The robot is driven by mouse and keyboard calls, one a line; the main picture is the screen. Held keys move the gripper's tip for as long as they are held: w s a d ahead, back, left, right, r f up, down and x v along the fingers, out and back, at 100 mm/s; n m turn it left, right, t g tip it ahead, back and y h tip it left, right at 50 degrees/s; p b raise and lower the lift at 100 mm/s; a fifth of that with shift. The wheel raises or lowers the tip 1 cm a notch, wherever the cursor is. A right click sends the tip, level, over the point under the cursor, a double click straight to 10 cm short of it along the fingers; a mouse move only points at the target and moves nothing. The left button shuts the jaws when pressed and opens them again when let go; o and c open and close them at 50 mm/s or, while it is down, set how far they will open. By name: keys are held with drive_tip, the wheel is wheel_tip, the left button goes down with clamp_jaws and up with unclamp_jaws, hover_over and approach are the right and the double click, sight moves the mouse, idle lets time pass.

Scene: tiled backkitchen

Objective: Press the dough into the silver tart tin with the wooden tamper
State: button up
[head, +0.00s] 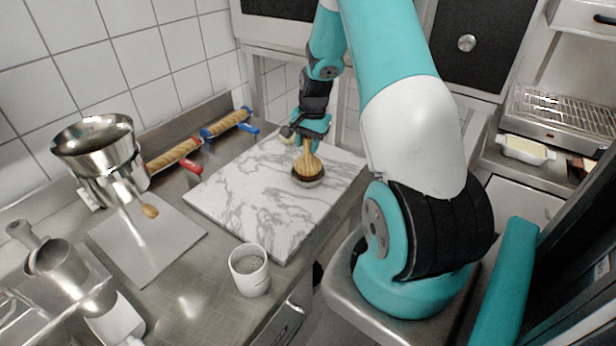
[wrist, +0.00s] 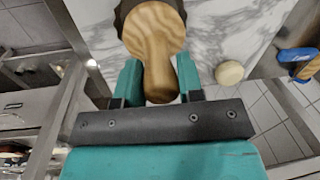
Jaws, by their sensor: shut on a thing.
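My gripper (head: 314,128) is shut on the wooden tamper (head: 307,160), with its handle between the fingers. In the wrist view, the tamper (wrist: 153,35) shows its wide end away from my gripper (wrist: 160,82). The tamper's wide end is down at the tart tin (head: 309,183), which stands on the marble board (head: 240,200). A dark brown edge shows around the tamper's end in both views. The tamper hides most of the tin's inside, so I cannot tell how the dough lies there.
A pale round piece (wrist: 229,73) lies near the board's edge. Rolling pins with red (head: 172,157) and blue (head: 226,122) handles lie behind the board. Much of the board is clear.

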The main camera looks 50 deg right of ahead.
drive_tip(key=shift+f+b, duration=0.75)
drive_tip(key=shift+f, duration=0.65)
idle(1.2)
drive_tip(key=shift+r, duration=0.1)
idle(0.3)
drive_tip(key=shift+r+p, duration=3.35)
drive_tip(key=shift+r, duration=1.15)
drive_tip(key=shift+f, duration=0.1)
